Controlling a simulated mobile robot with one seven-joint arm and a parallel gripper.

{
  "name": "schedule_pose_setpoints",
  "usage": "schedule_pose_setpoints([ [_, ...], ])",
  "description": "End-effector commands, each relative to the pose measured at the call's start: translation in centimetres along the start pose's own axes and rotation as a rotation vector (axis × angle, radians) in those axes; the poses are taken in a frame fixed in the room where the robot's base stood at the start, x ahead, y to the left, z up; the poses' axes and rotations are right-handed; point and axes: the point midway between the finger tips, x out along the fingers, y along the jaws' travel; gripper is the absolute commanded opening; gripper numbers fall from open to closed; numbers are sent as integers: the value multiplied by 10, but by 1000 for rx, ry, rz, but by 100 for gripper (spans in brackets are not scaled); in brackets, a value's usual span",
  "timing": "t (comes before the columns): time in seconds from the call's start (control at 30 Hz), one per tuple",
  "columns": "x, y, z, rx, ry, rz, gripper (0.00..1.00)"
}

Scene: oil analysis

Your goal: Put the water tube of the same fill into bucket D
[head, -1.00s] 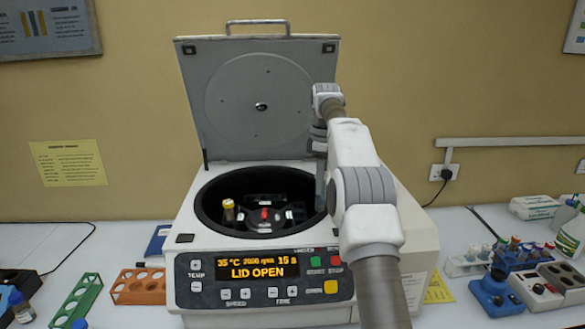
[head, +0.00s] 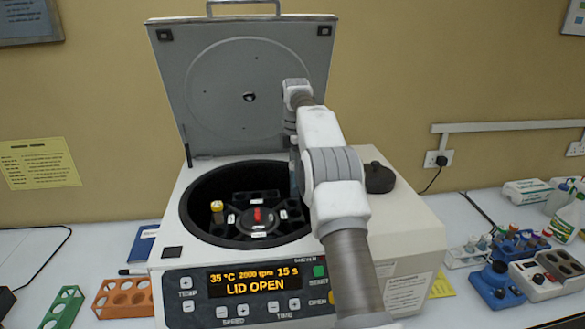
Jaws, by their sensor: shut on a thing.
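The centrifuge (head: 400,236) stands open in the middle of the head view. Its dark bowl holds a rotor (head: 258,216) with a red centre and several buckets with small white labels, too small to read. A yellow-capped tube (head: 217,208) stands upright in the left bucket. My gripper (head: 297,178) is at the right side of the bowl, pointing down and mostly hidden behind my arm. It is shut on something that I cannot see. The right part of the rotor is partly covered by my arm.
The raised lid (head: 250,90) stands behind the bowl, close to my arm. A black round knob-like part (head: 379,177) is on the right of the centrifuge top. An orange rack (head: 123,297) and a green rack (head: 64,308) are at left; a blue tube rack (head: 520,243) is at right.

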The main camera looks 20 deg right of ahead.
Motion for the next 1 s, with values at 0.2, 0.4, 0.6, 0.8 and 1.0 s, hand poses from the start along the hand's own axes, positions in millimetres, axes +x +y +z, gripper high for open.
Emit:
schedule_pose_setpoints([
  [0.2, 17, -1, 0, 1, 1, -2, 0],
  [0.4, 38, 0, 0, 2, 1, -2, 0],
  [0.6, 58, -1, 0, 2, 0, -3, 0],
  [0.8, 78, -1, 0, 2, 0, -3, 0],
  [1.0, 98, -1, 0, 3, 0, -2, 0],
])
